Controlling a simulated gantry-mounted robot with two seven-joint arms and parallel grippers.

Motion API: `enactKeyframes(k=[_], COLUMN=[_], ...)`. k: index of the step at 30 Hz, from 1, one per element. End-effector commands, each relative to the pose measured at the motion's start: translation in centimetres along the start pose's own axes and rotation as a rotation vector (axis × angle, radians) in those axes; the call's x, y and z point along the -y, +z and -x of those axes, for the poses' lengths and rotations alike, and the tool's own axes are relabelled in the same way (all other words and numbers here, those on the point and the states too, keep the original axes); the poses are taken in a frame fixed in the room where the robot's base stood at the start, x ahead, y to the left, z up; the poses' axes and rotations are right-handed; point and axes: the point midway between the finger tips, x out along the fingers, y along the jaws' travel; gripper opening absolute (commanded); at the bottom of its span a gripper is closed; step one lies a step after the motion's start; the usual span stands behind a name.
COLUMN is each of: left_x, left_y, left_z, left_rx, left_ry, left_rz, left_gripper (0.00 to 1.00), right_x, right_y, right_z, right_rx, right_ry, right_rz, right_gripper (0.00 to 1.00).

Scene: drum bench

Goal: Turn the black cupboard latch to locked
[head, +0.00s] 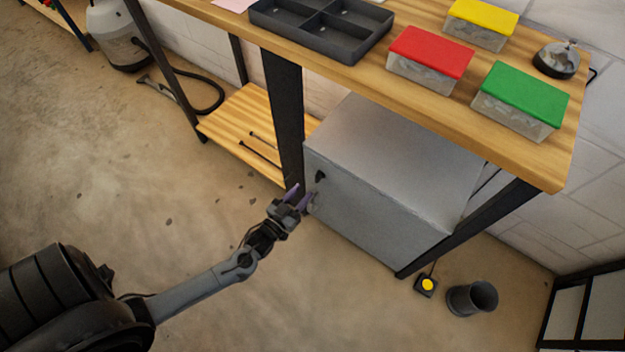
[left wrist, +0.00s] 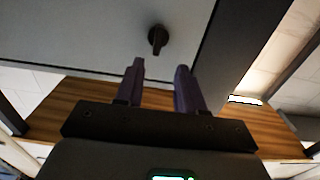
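The black latch (head: 320,177) is a small knob on the front face of the grey cupboard (head: 400,160) under the bench. In the left wrist view the latch (left wrist: 157,38) has a round base with a short handle, pointing roughly up and down in the picture. My left gripper (head: 299,196) is close to the cupboard front, beside the latch. In the left wrist view its purple fingers (left wrist: 160,66) are apart with nothing between them, and the latch shows just beyond the fingertips. I see no contact with the latch. My right gripper is not in view.
The wooden bench (head: 545,165) stands over the cupboard, with a dark bench leg (head: 283,115) right beside the latch side. A yellow-button box (head: 427,285) and a dark bin (head: 472,298) stand on the floor at right. The floor around my left arm is clear.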

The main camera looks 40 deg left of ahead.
Motion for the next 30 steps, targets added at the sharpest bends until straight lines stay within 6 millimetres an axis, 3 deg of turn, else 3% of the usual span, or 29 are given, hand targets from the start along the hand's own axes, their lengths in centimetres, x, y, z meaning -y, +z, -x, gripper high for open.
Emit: enactKeyframes(k=[6, 12, 26, 30], left_x=[-0.1, -0.1, -0.1, -0.1], left_y=[0.3, 0.2, 0.0, 0.0], left_z=[-3.7, -5.9, -6.9, -6.9], left_rx=[-0.003, 0.000, 0.001, 0.001], left_ry=[0.002, 0.001, 0.001, 0.001], left_rz=[0.000, 0.001, 0.001, 0.001], left_gripper=[0.38, 0.38, 0.38, 0.20], right_x=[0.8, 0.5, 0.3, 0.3], right_y=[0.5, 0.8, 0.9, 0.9], right_z=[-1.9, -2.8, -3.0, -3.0], right_rx=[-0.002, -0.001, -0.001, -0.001], right_ry=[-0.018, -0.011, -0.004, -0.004], right_rz=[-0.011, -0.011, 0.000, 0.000], right_gripper=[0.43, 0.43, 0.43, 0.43])
